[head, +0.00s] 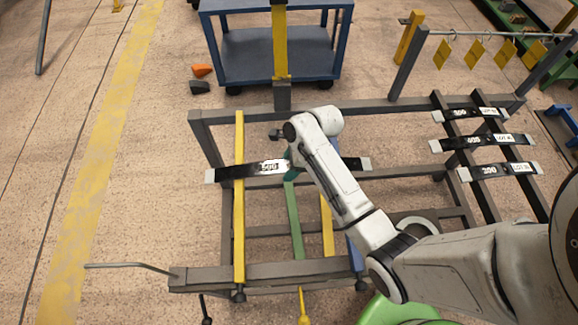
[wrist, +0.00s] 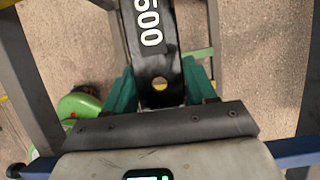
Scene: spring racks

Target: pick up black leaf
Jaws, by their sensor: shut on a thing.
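A long black leaf (head: 239,171) with pale ends and a white "500" marking lies crosswise over the left part of the grey frame in the head view. In the wrist view the same leaf (wrist: 151,60) runs between the two teal fingers, with a hole near my gripper's palm. My gripper (wrist: 160,82) is shut on the leaf near its middle. In the head view my arm hides part of the leaf, and only a bit of teal finger shows. I cannot tell whether the leaf touches the bars below it.
The frame (head: 270,270) has yellow bars (head: 239,205) and a green bar under the leaf. Several other black leaves (head: 488,142) lie on dark rails at the right. A blue cart (head: 275,58) stands behind. Yellow tags (head: 476,53) hang at upper right.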

